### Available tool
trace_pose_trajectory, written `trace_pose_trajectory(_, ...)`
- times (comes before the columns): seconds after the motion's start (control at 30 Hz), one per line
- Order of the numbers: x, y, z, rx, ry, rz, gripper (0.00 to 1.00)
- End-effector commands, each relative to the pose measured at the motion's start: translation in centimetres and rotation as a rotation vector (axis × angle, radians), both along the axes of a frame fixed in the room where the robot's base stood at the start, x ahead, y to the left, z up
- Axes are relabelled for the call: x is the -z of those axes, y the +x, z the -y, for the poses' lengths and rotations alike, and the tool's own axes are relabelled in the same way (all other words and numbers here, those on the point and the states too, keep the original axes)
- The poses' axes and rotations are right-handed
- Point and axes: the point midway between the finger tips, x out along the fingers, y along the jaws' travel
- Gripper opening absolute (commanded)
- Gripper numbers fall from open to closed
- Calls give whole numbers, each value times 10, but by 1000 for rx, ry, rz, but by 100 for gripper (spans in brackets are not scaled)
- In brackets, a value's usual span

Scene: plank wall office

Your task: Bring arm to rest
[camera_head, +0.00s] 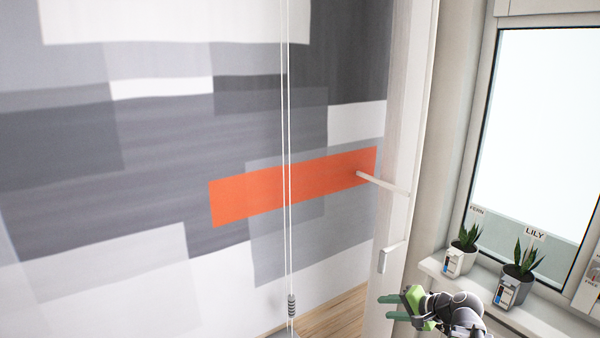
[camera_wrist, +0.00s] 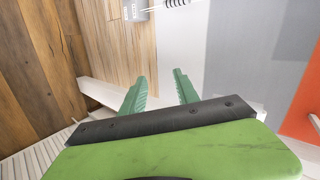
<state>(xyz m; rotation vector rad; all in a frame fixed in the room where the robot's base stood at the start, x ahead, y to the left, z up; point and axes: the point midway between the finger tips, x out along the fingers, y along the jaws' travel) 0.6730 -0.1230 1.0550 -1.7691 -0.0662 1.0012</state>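My gripper (camera_head: 390,307) is low at the right of the head view, in front of the white door or window frame. Its two green fingers are apart with nothing between them. In the wrist view the open fingers (camera_wrist: 160,90) point toward a pale surface, with the green gripper body filling the bottom. My grey arm shows behind the gripper in the head view.
Two potted plants, one at the left (camera_head: 462,250) and one labelled LILY (camera_head: 518,278), stand on the white windowsill (camera_head: 437,268) close to my arm. A white handle (camera_head: 382,183) juts from the frame. Cords (camera_head: 287,150) hang before the grey patterned panel (camera_head: 150,150) with an orange band.

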Motion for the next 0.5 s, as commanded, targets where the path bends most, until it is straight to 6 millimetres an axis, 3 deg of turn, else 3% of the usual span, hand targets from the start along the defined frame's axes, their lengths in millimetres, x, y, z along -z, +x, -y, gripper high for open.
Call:
trace_pose_trajectory(0.03,19,-8,-34,-112,-92,-61,37)
trace_pose_trajectory(0.1,49,-27,-73,-281,-255,-162,37)
trace_pose_trajectory(0.2,81,-60,-109,-509,-500,-304,37)
trace_pose_trajectory(0.33,96,-88,-124,-686,-726,-427,37)
trace_pose_trajectory(0.5,97,-100,-125,-757,-836,-484,37)
